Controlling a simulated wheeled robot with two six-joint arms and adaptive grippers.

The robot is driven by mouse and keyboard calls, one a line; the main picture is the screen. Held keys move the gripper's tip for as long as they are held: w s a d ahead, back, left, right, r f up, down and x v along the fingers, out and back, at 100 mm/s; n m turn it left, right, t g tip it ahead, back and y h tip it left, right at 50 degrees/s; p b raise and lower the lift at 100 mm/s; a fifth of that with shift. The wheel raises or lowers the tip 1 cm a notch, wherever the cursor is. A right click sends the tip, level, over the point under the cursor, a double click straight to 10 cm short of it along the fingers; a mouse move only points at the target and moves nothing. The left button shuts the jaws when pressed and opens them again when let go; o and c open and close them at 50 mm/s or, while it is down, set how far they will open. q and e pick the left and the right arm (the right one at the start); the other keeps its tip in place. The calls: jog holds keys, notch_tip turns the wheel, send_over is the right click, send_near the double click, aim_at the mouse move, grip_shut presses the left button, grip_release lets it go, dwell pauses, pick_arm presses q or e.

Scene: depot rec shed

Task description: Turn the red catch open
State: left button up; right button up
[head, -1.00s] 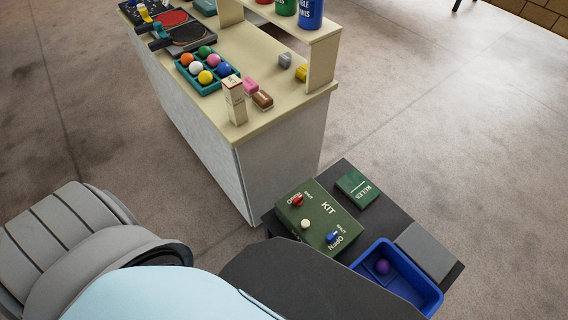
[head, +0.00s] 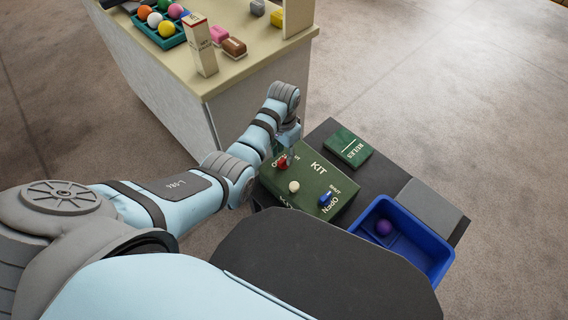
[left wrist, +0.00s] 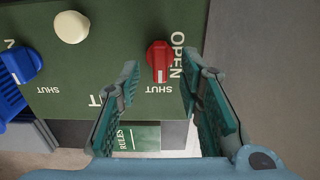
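The red catch (head: 282,163) sits on top of the green kit box (head: 312,194), at the box's far-left side. In the left wrist view the red catch (left wrist: 159,62) has its white mark toward the word SHUT, with OPEN printed to its right. My left gripper (head: 290,150) is over that end of the box, partly hiding the label. In the left wrist view my left gripper (left wrist: 161,88) is open, its fingers apart on either side of the catch's line, with nothing between the tips. I cannot tell whether they touch it. My right gripper is not in view.
A blue catch (head: 326,198) and a cream knob (head: 294,187) are on the same box. A green rules book (head: 347,146) and a blue bin (head: 440,258) with a purple ball (head: 384,227) stand beside it. A cabinet (head: 245,88) rises behind.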

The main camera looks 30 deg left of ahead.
aim_at(284, 162)
pick_arm(q)
notch_tip(284, 162, down, 2)
jog(key=shift+f+b, duration=0.1)
jog(key=shift+b, duration=0.25)
jog(key=shift+f, duration=0.3)
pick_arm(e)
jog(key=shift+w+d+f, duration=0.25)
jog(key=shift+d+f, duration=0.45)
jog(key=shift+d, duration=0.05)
pick_arm(q)
grip_shut()
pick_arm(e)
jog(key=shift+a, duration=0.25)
